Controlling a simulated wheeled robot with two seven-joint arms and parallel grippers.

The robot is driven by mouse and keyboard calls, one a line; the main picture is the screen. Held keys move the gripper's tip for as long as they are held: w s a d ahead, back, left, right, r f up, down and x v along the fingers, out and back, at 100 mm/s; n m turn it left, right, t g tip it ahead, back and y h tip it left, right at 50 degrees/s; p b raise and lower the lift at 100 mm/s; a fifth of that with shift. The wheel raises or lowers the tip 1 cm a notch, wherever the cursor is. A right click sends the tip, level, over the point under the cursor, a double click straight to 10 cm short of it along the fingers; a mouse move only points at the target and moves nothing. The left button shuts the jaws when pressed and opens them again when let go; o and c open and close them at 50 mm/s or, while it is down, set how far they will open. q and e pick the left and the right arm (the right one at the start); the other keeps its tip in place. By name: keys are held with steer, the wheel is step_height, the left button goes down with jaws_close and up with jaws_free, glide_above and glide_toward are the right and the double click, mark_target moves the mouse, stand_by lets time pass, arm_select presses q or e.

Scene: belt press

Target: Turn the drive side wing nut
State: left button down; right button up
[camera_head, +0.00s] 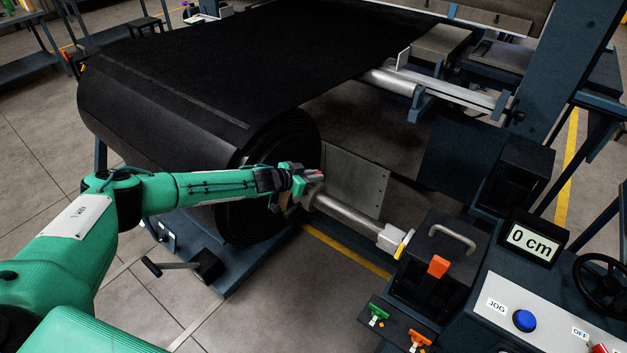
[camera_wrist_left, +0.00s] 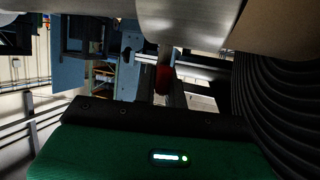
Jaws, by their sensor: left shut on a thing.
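My left gripper (camera_head: 304,180) is at the near end of the big black belt roll (camera_head: 270,150), beside the silver shaft (camera_head: 345,213). It is shut on a small red part, which I take to be the drive side wing nut (camera_head: 315,175). The jaws hide most of the nut, so its angle cannot be told. In the left wrist view the red wing nut (camera_wrist_left: 163,78) shows just below the silver collar (camera_wrist_left: 185,20), with the rolled belt layers at right. My right gripper is not in view.
The shaft runs right to a dark housing (camera_head: 437,262) with an orange lever (camera_head: 438,266). A display reading 0 cm (camera_head: 529,239), a blue jog button (camera_head: 524,320) and a handwheel (camera_head: 603,285) are at right. A foot pedal (camera_head: 205,266) stands below my left arm.

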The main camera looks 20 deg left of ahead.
arm_select(q)
steer(key=shift+m+g+h+b, duration=0.4)
steer(key=shift+m+g+h, duration=0.1)
steer(key=shift+m+h, duration=0.1)
steer(key=shift+m+g+h+b, duration=0.3)
steer(key=shift+m+g+h, duration=0.2)
steer(key=shift+m+g, duration=0.15)
steer(key=c, duration=1.5)
jaws_free()
steer(key=shift+o, duration=0.2)
steer(key=shift+r, duration=0.25)
step_height(320, 180, up, 20)
steer(key=shift+f+b, duration=0.25)
steer(key=shift+b, duration=0.15)
